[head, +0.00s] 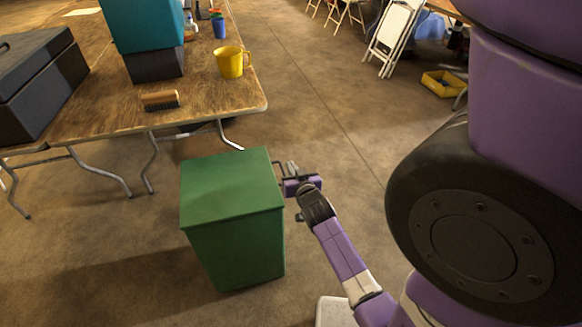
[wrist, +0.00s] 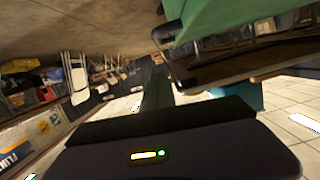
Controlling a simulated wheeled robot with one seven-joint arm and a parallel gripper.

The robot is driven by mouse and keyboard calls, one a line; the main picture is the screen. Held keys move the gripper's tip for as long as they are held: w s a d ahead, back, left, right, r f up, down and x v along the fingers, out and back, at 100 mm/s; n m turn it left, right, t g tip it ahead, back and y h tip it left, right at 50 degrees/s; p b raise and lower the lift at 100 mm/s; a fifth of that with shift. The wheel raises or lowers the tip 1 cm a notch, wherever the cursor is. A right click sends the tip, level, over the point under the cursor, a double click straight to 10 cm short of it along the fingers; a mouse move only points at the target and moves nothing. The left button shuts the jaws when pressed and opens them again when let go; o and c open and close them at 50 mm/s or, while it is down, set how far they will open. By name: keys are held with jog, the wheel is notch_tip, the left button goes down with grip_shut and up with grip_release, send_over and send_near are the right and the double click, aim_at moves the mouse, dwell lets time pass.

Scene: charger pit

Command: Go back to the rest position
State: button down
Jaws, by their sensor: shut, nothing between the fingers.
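My gripper (head: 290,168) is beside the right side of the green box (head: 232,190) in the head view, near its top edge. The gripper is shut and looks empty. My purple arm reaches up to it from the lower right. The green box stands on the floor with its flat top closed. In the wrist view, the dark gripper body (wrist: 156,105) fills the lower middle, and a part of the green box (wrist: 215,15) shows at the top. I cannot tell whether the gripper touches the box.
A wooden folding table (head: 110,115) stands at the upper left. On it are a yellow mug (head: 230,62), a brush (head: 160,100), a dark case (head: 40,80) and a teal box (head: 143,25). A white folding chair (head: 395,35) and a yellow crate (head: 443,84) are behind. The middle floor is clear.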

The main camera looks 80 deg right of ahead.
jog(key=v, duration=0.7)
jog(key=shift+s+a, duration=0.15)
jog(key=shift+r, duration=0.2)
